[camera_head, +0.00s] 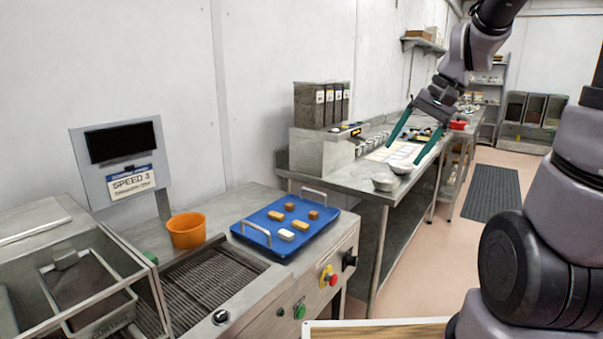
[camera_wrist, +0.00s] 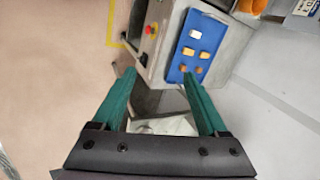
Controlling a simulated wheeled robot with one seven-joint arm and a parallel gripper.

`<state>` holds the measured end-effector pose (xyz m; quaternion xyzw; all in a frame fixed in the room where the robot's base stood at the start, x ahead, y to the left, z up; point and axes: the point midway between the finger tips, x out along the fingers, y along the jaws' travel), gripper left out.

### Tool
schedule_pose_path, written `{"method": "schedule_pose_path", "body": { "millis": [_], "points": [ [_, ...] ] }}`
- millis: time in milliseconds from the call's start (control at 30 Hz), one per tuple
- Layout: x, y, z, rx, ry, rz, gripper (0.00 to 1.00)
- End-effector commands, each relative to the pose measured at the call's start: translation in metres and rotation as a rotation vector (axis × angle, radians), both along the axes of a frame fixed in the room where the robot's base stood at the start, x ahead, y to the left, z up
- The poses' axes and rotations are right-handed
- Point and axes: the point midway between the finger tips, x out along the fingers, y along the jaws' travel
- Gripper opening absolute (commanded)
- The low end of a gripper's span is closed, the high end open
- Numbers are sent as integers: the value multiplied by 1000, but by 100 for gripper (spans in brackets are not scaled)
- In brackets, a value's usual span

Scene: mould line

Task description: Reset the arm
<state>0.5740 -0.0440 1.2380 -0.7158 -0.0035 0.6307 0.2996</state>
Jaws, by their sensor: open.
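My gripper (camera_head: 413,139) is raised in the upper right of the head view, with its two green fingers spread apart and pointing down. In the head view it appears in front of the long steel bench. The wrist view also shows my gripper (camera_wrist: 160,78), with nothing between its fingers. In that view the blue tray (camera_wrist: 177,72) and the side of the machine lie beyond the fingertips.
A blue tray (camera_head: 258,251) with several small blocks sits on the conveyor machine's end. An orange bucket (camera_head: 187,230) stands left of it. A sign panel (camera_head: 122,160) rises behind. A steel bench (camera_head: 352,180) holds bowls. Floor at right is mostly clear around a dark mat (camera_head: 491,194).

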Motion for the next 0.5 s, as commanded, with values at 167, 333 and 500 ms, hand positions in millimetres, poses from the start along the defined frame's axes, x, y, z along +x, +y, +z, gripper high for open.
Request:
{"method": "schedule_pose_path", "body": {
  "millis": [167, 333, 500],
  "points": [
    [-42, -1, 43, -115, -155, 1, 76],
    [-77, -6, 71, -189, -293, -13, 76],
    [-99, -11, 86, -222, -385, -30, 76]
  ]
}}
